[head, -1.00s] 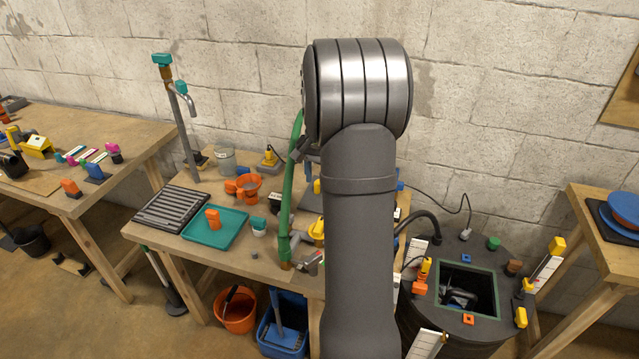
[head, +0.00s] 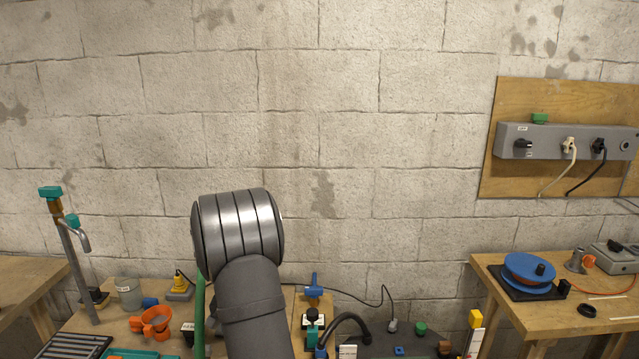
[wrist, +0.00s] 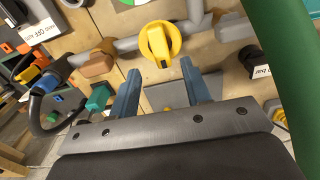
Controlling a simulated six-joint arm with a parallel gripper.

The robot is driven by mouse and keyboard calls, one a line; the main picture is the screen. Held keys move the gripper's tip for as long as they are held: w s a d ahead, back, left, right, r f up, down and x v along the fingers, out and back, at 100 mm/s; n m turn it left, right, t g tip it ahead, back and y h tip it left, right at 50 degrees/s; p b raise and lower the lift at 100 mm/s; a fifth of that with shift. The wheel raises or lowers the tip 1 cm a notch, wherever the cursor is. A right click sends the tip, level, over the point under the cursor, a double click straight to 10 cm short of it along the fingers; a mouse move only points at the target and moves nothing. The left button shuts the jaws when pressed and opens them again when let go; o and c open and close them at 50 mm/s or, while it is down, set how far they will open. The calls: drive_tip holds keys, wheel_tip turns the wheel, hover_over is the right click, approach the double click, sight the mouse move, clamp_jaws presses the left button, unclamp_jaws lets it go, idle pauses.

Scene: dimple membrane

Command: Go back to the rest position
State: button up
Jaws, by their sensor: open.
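In the wrist view my gripper (wrist: 166,92) shows two blue-grey fingers set well apart, with nothing between them. A yellow knob (wrist: 160,42) on a grey pipe lies just beyond the fingertips; I cannot tell from this view how far apart they are. In the head view my grey arm rises at the lower middle and hides part of the bench, and the gripper itself is not visible there.
A green pole (wrist: 287,70) stands close on the right in the wrist view. The wall above is clear.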

wheel_tip(320, 180, down, 6)
drive_tip(key=shift+f, duration=0.25)
drive_tip(key=shift+r, duration=0.15)
